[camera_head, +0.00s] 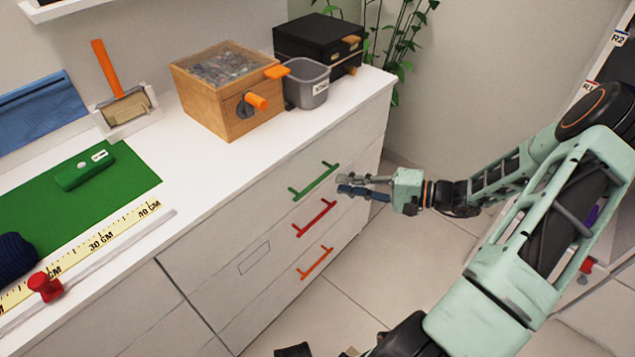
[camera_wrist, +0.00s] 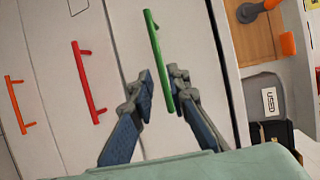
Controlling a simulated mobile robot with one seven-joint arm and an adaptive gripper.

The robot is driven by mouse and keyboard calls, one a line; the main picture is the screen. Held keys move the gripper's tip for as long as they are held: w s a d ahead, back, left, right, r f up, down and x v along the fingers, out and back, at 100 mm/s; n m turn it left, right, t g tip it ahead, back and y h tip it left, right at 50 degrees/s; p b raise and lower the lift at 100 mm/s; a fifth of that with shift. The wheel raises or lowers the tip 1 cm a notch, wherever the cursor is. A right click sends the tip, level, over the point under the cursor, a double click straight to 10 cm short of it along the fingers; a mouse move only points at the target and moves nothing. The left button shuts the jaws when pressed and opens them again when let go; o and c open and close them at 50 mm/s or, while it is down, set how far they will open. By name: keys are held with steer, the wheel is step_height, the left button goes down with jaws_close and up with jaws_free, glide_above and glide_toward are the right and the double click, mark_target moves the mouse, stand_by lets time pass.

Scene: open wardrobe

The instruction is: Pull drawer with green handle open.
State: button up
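The green handle (camera_head: 314,182) is on the top drawer (camera_head: 262,210) of the white cabinet, and that drawer looks closed. In the wrist view the green handle (camera_wrist: 158,60) runs nearly upright, its lower end near the right finger. My gripper (camera_head: 347,185) is just to the right of the handle in the head view. In the wrist view my gripper (camera_wrist: 162,95) is open, with blue-padded fingers spread apart. The handle's lower part appears between the fingertips, close to the right one. I cannot tell whether it touches.
Below are a red handle (camera_head: 314,218) and an orange handle (camera_head: 316,263) on closed drawers. On the countertop stand a wooden box (camera_head: 215,92) with an orange crank, a grey bin (camera_head: 306,84) and a black box (camera_head: 319,38). The floor (camera_head: 350,300) before the drawers is mostly free.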

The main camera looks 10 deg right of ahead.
mark_target(317, 181)
steer(key=x, duration=0.8)
steer(key=shift+b, duration=0.3)
jaws_close()
